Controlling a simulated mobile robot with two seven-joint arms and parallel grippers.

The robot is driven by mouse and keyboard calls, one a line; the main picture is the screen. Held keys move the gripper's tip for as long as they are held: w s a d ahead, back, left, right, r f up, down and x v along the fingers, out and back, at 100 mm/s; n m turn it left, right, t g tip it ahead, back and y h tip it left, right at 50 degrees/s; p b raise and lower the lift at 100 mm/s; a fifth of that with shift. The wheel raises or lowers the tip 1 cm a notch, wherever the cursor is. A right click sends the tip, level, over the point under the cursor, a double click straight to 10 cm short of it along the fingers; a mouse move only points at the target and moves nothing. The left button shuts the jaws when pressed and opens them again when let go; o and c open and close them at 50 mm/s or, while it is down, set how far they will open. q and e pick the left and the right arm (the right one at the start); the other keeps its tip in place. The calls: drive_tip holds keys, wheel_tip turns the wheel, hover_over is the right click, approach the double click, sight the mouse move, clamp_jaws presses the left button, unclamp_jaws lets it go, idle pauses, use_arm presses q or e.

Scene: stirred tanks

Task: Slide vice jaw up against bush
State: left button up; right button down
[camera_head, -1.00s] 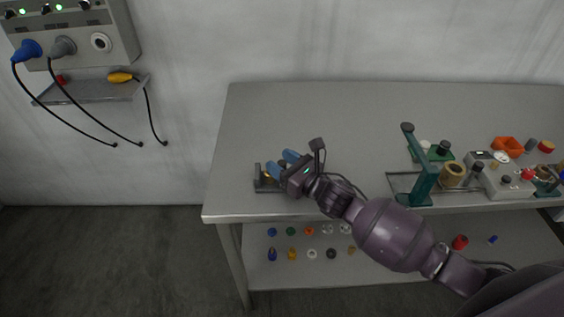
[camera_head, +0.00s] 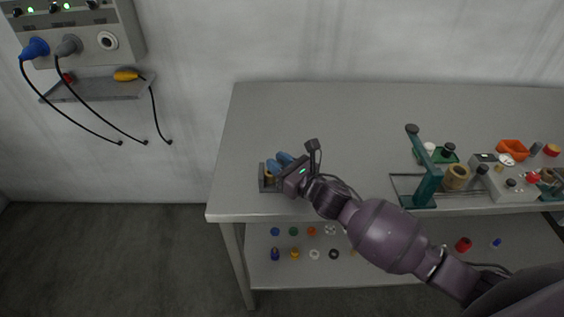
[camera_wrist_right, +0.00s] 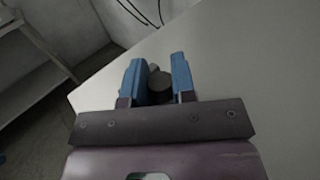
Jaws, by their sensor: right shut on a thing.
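The vice (camera_head: 263,184) is a small dark grey fixture at the left front of the bench. A yellowish bush (camera_head: 268,177) shows in it, partly covered by my gripper. My right gripper (camera_head: 277,163), with blue fingers, reaches down over the right side of the vice. It is shut on a dark grey round-topped part, which I take to be the vice jaw (camera_wrist_right: 160,86), seen between the fingers in the right wrist view. The head view does not show whether jaw and bush touch. My left gripper is not in view.
The grey bench (camera_head: 330,110) is clear behind the vice. A green press-like stand (camera_head: 427,180), a brass ring (camera_head: 456,177) and an orange tray (camera_head: 513,149) stand to the right. Small coloured parts lie on the lower shelf. A wall panel (camera_head: 85,40) with cables is at the left.

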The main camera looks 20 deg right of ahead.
drive_tip(key=c, duration=0.9)
unclamp_jaws()
drive_tip(key=shift+c, duration=0.2)
drive_tip(key=v, duration=1)
drive_tip(key=shift+s+d, duration=0.15)
drive_tip(key=shift+s, duration=0.25)
